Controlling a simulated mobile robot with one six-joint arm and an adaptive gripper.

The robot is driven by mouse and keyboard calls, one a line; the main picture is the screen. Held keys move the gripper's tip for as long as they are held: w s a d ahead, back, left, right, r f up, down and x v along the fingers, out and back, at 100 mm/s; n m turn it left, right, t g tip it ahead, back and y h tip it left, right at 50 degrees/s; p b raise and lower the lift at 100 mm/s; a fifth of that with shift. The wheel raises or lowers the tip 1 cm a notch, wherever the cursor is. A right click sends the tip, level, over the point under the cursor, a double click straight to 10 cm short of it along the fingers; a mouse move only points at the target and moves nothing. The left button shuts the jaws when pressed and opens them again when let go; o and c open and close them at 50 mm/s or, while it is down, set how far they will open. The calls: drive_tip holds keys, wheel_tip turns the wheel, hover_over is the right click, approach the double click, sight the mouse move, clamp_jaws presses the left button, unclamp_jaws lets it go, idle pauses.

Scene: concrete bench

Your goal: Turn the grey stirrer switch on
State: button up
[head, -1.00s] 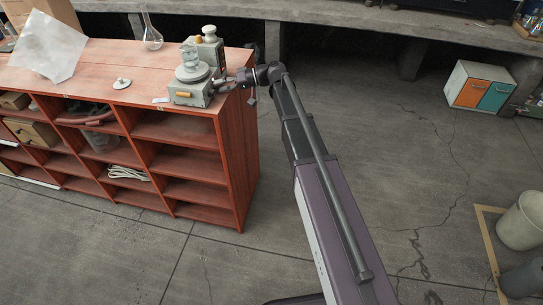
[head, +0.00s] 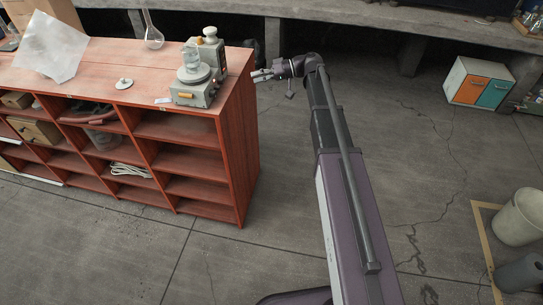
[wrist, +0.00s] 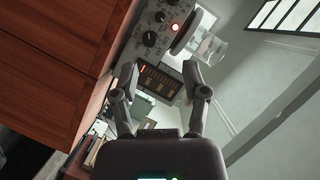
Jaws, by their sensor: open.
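The grey stirrer (head: 196,92) stands near the right end of the red wooden shelf top, with a round plate and a glass vessel (head: 192,57) on it. An orange part shows on its front. I cannot tell the switch's position.
The red shelf unit (head: 235,130) has a sharp right edge beside my gripper. Another grey device stands behind the stirrer. The floor right of the shelf is open.

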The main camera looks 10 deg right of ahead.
drive_tip(key=s+d+f+m+h+b, duration=0.1)
drive_tip(key=s+f+b, duration=0.3)
drive_tip(key=f, duration=0.4)
drive_tip(key=s+d+f+m+h+b, duration=0.1)
drive_tip(key=s+f+h+b, duration=0.3)
drive_tip(key=f, duration=0.5)
drive_tip(key=s+d+f+m+h+b, duration=0.1)
drive_tip(key=s+f+h+b, duration=0.2)
drive_tip(key=s+f+b, duration=0.3)
wheel_tip(320, 180, down, 2)
drive_tip(key=shift+s+f+m+b, duration=0.2)
drive_tip(key=shift+m+b, duration=0.1)
drive_tip(key=s+d+f+m+h, duration=0.35)
drive_tip(key=s+d+h, duration=0.35)
drive_tip(key=s, duration=0.5)
wheel_tip(320, 180, up, 25)
drive_tip(key=p, duration=2.5)
drive_tip(key=shift+d+r+n+h, duration=0.2)
drive_tip(key=shift+n+h, duration=0.1)
drive_tip(key=shift+n, duration=0.15)
